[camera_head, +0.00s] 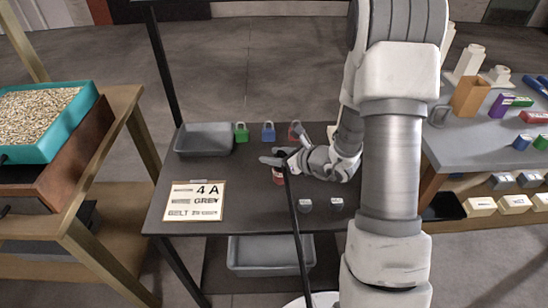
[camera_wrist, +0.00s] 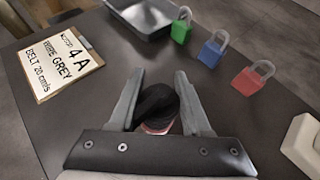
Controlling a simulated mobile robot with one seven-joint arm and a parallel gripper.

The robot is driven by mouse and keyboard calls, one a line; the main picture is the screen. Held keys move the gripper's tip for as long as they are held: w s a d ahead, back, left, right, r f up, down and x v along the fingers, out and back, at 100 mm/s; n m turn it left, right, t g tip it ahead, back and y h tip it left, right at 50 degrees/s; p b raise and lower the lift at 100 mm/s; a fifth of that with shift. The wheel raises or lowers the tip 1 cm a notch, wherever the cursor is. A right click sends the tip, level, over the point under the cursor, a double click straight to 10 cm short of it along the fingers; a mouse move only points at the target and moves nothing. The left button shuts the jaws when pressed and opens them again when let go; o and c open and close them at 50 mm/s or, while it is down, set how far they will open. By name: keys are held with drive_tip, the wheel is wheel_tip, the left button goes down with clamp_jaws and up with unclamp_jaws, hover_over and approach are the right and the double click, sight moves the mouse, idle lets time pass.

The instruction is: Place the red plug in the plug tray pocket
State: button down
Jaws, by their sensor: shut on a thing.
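My gripper (camera_head: 279,158) is over the middle of the dark table. In the wrist view its two fingers (camera_wrist: 157,90) stand either side of a dark, rounded thing with a red band at its base, which I take to be the red plug (camera_wrist: 155,128). In the head view a small red and pale part of it (camera_head: 278,177) shows just under the fingers. Whether it touches the table I cannot tell. A grey open tray (camera_head: 205,152) lies at the table's back left, also at the top of the wrist view (camera_wrist: 150,30). I cannot make out a plug pocket.
Green (camera_head: 242,134), blue (camera_head: 268,132) and red (camera_wrist: 252,79) padlocks stand along the back edge. A sign board (camera_head: 195,202) lies front left. Two small grey pieces (camera_head: 305,205) sit at the front. A white block (camera_wrist: 303,145) is at the right. The left middle is clear.

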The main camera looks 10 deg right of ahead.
drive_tip(key=shift+f, duration=0.25)
drive_tip(key=shift+f, duration=0.15)
drive_tip(key=shift+c, duration=1.8)
unclamp_jaws()
